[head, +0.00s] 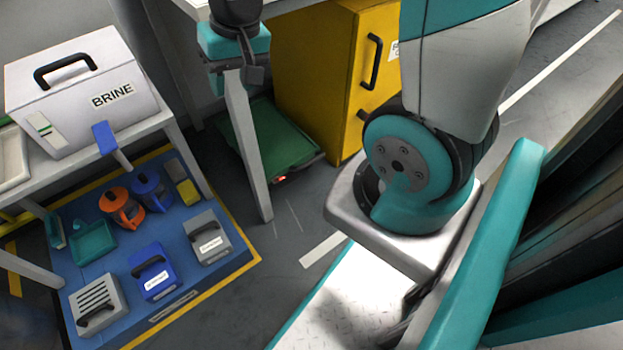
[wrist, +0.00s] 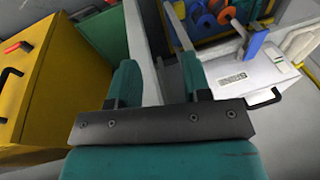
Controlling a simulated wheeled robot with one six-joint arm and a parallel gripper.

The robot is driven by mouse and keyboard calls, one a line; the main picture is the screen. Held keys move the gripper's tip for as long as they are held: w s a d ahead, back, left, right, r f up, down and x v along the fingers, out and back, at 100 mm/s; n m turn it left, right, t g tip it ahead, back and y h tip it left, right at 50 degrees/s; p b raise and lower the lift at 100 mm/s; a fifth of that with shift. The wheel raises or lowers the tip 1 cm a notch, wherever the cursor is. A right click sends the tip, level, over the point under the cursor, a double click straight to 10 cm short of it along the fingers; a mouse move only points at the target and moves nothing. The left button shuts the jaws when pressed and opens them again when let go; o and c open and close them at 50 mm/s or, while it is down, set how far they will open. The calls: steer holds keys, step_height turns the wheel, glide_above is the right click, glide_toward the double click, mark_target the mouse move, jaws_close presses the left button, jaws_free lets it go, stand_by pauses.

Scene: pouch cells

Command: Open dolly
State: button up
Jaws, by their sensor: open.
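A low green platform, which looks like the dolly (head: 272,140), sits on the floor under a white table, beside a yellow cabinet. A small red light shows at its front corner. The table leg and my gripper hide part of it in the head view. It also shows in the wrist view (wrist: 103,36), at the upper left, partly covered by the table. My gripper (head: 237,78) hangs above it, near the table leg, and is apart from it.
The yellow cabinet (head: 320,80) has black handles. A white BRINE box (head: 75,100) stands on a bench at left. A blue mat (head: 130,228) below holds several cases, jugs and a dustpan. Grey floor (head: 290,215) is clear in the middle.

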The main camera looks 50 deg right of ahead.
steer(key=w+d+f+m+h+b, duration=0.1)
steer(key=d+f+b, duration=0.25)
steer(key=f, duration=0.35)
steer(key=w+d+f+m+b, duration=0.1)
steer(key=d+f+m+b, duration=0.15)
steer(key=f+b, duration=0.35)
steer(key=d+f+m+h+b, duration=0.1)
steer(key=d+f+b, duration=0.25)
steer(key=f, duration=0.45)
steer(key=m+p, duration=0.2)
steer(key=m, duration=1)
glide_above(311, 161)
steer(key=s, duration=0.3)
steer(key=s+f+x, duration=0.1)
steer(key=s+x, duration=0.2)
steer(key=x, duration=1)
steer(key=shift+m, duration=0.35)
steer(key=b+x, duration=0.3)
steer(key=x, duration=0.2)
steer(key=b+x, duration=0.3)
steer(key=x, duration=0.3)
steer(key=b+x, duration=0.3)
steer(key=x, duration=0.2)
steer(key=shift+a+f, duration=0.35)
steer(key=shift+a, duration=0.05)
steer(key=shift+s, duration=0.1)
jaws_close()
